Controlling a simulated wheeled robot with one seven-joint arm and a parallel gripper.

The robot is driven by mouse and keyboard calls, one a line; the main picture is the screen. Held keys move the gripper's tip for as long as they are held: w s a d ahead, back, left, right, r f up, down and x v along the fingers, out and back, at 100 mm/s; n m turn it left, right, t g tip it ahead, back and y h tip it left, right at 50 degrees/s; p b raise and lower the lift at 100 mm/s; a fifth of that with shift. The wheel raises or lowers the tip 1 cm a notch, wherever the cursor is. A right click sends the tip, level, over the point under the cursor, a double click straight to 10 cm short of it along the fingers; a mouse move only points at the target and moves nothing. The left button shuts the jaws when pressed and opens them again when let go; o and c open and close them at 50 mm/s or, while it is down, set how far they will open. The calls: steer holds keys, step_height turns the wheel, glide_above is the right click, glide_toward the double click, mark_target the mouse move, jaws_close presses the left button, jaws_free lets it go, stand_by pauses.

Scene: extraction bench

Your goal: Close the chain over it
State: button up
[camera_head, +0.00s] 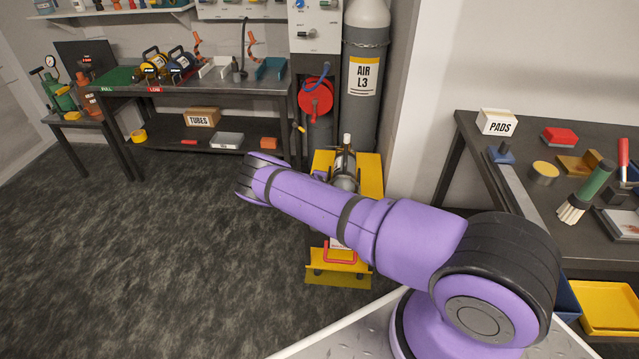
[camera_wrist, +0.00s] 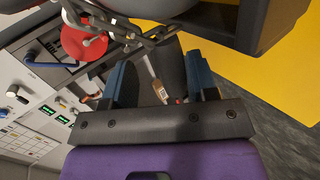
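In the wrist view a grey link chain (camera_wrist: 150,38) hangs across the top, just beyond my fingertips. My gripper (camera_wrist: 160,62) has its two blue fingers apart, with no chain link visibly held between them. In the head view my arm hides my gripper. A metal cylinder with a white top (camera_head: 346,158) stands on a yellow cart (camera_head: 374,176), partly hidden behind my arm. The chain near my gripper cannot be made out in the head view. I cannot tell where the chain's free end is.
A tall grey AIR L3 cylinder (camera_head: 364,75) stands against the wall with a chain around it. A red disc (camera_head: 315,100) hangs beside it and shows in the wrist view (camera_wrist: 84,42). Benches stand left (camera_head: 230,88) and right (camera_head: 465,135). Floor at left is clear.

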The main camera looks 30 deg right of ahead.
steer(key=v, duration=1)
steer(key=shift+a+r, duration=0.1)
steer(key=s+a+r+m+g+y, duration=0.1)
steer(key=s+a+r+m+y, duration=0.2)
steer(key=r, duration=1.1)
steer(key=s+a+r+m+g+y, duration=0.1)
steer(key=s+a+r+m+g, duration=0.3)
steer(key=r, duration=1)
steer(key=s+a+r+m+t+y, duration=0.15)
steer(key=s+r, duration=0.45)
steer(key=r, duration=0.8)
steer(key=s+a+r+y, duration=0.1)
steer(key=s+r+y, duration=0.2)
steer(key=s+r, duration=1.3)
steer(key=s+a+r+m+h, duration=0.1)
steer(key=s+r, duration=0.1)
steer(key=s, duration=1.7)
steer(key=shift+s+r, duration=0.2)
steer(key=shift+r, duration=0.15)
